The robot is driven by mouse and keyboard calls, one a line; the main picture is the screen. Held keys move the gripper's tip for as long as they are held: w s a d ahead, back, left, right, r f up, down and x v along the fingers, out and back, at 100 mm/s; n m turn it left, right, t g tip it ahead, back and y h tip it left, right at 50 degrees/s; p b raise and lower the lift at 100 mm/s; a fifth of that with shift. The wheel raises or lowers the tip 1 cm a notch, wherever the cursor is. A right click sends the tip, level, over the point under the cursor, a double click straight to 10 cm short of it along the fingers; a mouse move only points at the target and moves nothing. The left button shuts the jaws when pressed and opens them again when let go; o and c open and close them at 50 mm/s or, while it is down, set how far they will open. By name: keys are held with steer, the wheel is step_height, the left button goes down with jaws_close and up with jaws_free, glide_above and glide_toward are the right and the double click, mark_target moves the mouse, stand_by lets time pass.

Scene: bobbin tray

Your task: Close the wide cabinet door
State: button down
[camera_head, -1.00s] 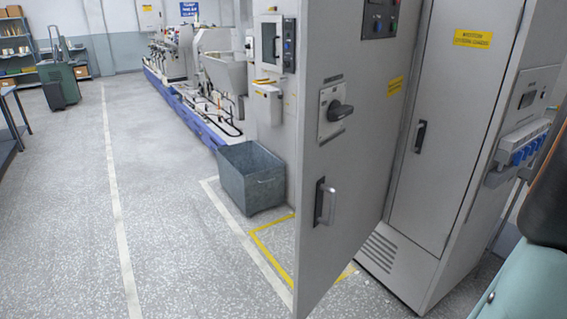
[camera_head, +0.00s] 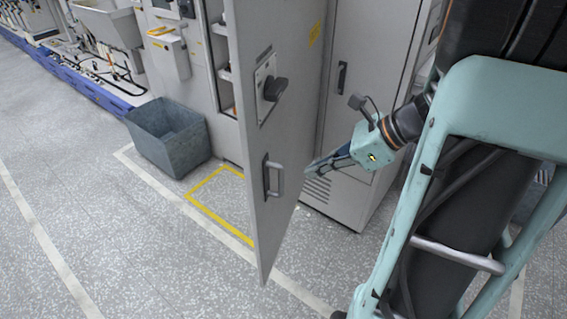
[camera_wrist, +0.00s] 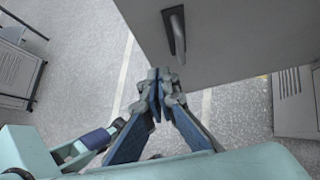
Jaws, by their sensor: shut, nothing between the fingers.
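The wide cabinet door (camera_head: 285,130) is grey and stands open, swung out from its cabinet, with its outer face partly toward the camera. It carries a dark rotary switch (camera_head: 275,88) and a bar handle (camera_head: 274,178). My gripper (camera_head: 310,171) is at the right of the door in the head view, close to its edge. In the wrist view the fingertips (camera_wrist: 157,78) are together and empty, just below the door (camera_wrist: 225,45) and its handle (camera_wrist: 176,32) in the picture. I cannot tell whether they touch the door.
A second grey cabinet door (camera_head: 352,95) is shut behind my gripper. A grey metal bin (camera_head: 165,140) stands on the floor left of the open door, near yellow floor tape (camera_head: 215,212). Cabinet shelves (camera_head: 222,75) show beside the door. The floor at left is clear.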

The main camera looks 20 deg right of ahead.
mark_target(260, 185)
steer(key=x, duration=0.4)
steer(key=a+r+x, duration=0.1)
steer(key=x, duration=0.7)
steer(key=shift+w+a+r, duration=0.15)
steer(key=shift+w+r, duration=0.15)
steer(key=shift+w, duration=0.1)
steer(key=shift+w+a, duration=0.25)
steer(key=shift+a, duration=0.05)
steer(key=shift+w+a, duration=0.1)
